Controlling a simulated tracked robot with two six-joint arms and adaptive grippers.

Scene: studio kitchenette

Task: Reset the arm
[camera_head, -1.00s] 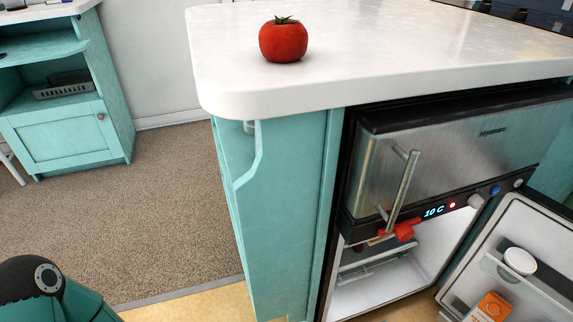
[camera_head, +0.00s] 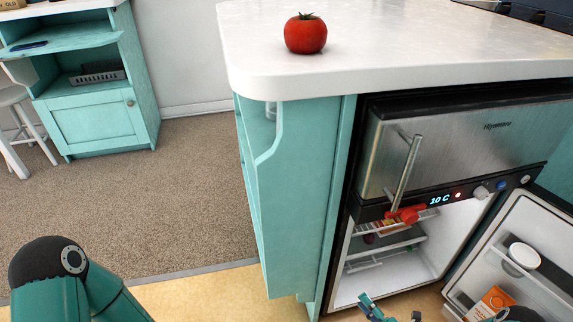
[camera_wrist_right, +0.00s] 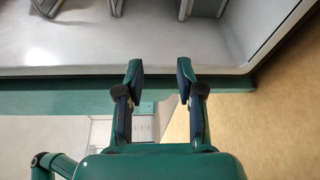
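My right gripper (camera_head: 388,312) shows at the bottom edge of the head view, in front of the open fridge (camera_head: 372,288). In the right wrist view my right gripper (camera_wrist_right: 160,82) is open, with a clear gap between its fingers and nothing in it. Its fingertips are near the front edge of a pale, shelf-like interior (camera_wrist_right: 150,50). My left arm comes in at the bottom left of the head view, but its gripper is out of the picture.
A red tomato (camera_head: 306,34) stands on the white countertop (camera_head: 420,45). The fridge door (camera_head: 530,240) is open at the right, holding a white-lidded container (camera_head: 523,256) and an orange carton (camera_head: 490,302). A teal cabinet (camera_head: 95,115) and white stool (camera_head: 18,115) stand far left. The carpet between is clear.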

